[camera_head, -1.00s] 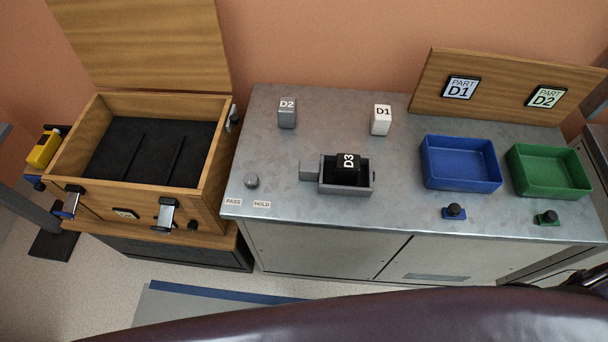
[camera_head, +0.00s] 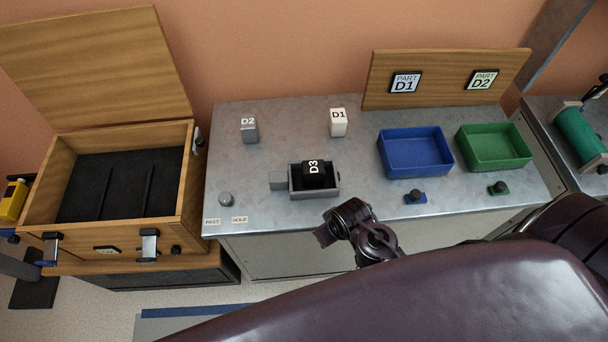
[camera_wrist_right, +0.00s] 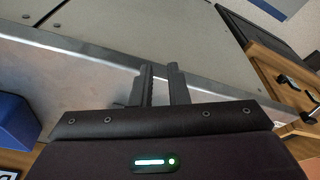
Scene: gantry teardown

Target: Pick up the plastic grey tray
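The grey tray (camera_head: 329,191) sits on the metal counter, left of the blue bin. It is a small open box with a grey block on its left end. A black cube marked D3 (camera_head: 313,174) stands in it. In the head view a dark jointed part of my arm (camera_head: 358,230) is in front of the counter's front edge, below and apart from the tray; its fingers cannot be made out. In the right wrist view my right gripper (camera_wrist_right: 161,68) has two black fingers with an empty gap between them, near a metal edge. My left gripper is not in view.
A blue bin (camera_head: 415,170) and a green bin (camera_head: 519,163) stand right of the tray. Cubes D2 (camera_head: 249,130) and D1 (camera_head: 338,124) stand behind it. An open wooden case (camera_head: 190,180) is at the left. A round grey knob (camera_head: 226,199) and PASS and HOLD labels are nearby.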

